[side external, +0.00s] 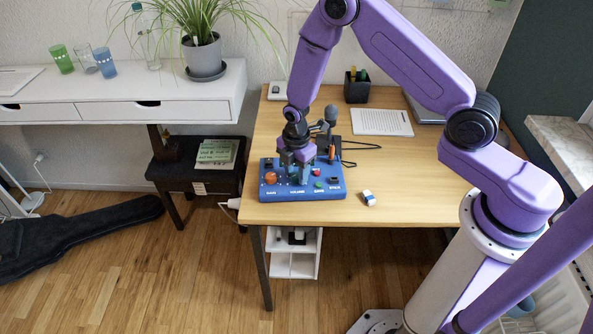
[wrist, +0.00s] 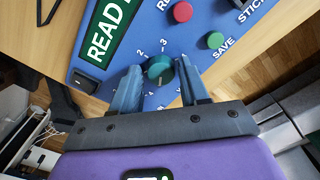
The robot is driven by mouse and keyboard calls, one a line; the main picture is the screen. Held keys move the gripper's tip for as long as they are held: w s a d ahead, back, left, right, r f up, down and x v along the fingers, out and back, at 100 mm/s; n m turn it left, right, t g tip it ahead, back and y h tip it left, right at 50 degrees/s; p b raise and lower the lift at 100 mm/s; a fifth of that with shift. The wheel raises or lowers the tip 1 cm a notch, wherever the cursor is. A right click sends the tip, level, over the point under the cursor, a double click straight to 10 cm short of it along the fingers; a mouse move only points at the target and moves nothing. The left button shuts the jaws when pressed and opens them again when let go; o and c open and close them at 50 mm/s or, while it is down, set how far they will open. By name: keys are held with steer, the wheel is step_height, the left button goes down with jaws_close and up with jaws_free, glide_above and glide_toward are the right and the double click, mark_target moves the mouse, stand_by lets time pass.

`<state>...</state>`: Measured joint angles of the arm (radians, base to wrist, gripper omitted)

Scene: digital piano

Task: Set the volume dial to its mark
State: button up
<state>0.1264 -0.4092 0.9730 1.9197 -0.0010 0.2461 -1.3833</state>
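The blue control panel (side external: 330,193) lies at the front left of the wooden desk, and it fills the upper wrist view (wrist: 200,25). A teal round dial (wrist: 159,69) stands on it, with numerals such as 2, 3 and 4 printed around it. Its exact pointer setting is too small to read. My gripper (wrist: 159,66) points down at the panel with one finger on each side of the dial. The fingers are apart, with a narrow gap showing beside the dial. In the side view my gripper (side external: 297,162) is low over the panel and hides part of it.
A red button (wrist: 183,12), a green button (wrist: 215,40) and a dark green display (wrist: 103,30) are near the dial. An orange knob (side external: 270,178) sits at the panel's left. A small eraser-like block (side external: 368,198) lies to the right.

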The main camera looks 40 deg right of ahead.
mark_target(296, 174)
steer(key=shift+o, duration=0.5)
step_height(296, 174, up, 17)
steer(key=shift+r, duration=0.2)
stand_by(0.3)
steer(key=shift+s+r, duration=0.1)
steer(key=s+a+r+m, duration=0.1)
steer(key=s+r+m, duration=0.15)
steer(key=s, duration=0.45)
steer(key=s+a+r+m, duration=0.1)
steer(key=s+r, duration=0.3)
steer(key=s, duration=0.3)
steer(key=s+d+r+m, duration=0.1)
steer(key=s+d, duration=0.1)
steer(key=s, duration=0.6)
steer(key=s+d+r+m, duration=0.1)
steer(key=s+d+m, duration=0.1)
steer(key=s, duration=0.6)
steer(key=shift+d, duration=0.35)
